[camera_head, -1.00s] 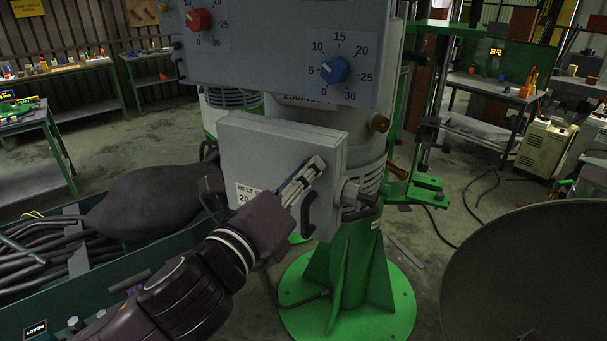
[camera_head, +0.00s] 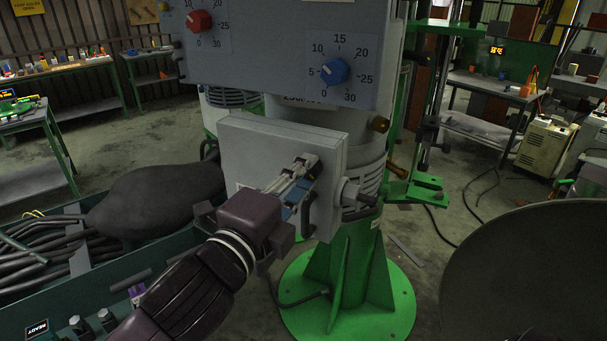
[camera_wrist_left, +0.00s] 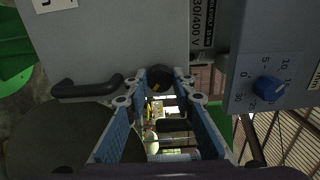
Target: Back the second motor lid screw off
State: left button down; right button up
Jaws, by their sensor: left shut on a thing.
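The grey motor lid (camera_head: 240,150) is a box-shaped cover with a dark handle (camera_head: 309,212) on the green-footed machine. My left gripper (camera_head: 306,163) reaches across its front, with the fingertips near its upper right part. In the left wrist view, the fingertips (camera_wrist_left: 160,80) close around a small dark round screw head (camera_wrist_left: 160,76) by the lid. A silver fitting with a dark end (camera_head: 358,194) sticks out at the lid's right side. My right gripper is not in view.
A control panel with a red knob (camera_head: 199,21) and a blue knob (camera_head: 334,71) hangs just above the lid. A green bin of dark hoses (camera_head: 40,262) stands at the left. A large dark disc (camera_head: 530,270) fills the lower right.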

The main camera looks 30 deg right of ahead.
pick_arm(q)
jog(key=shift+n, duration=0.3)
jog(key=c, duration=1.6)
grip_release()
jog(key=v, duration=1.2)
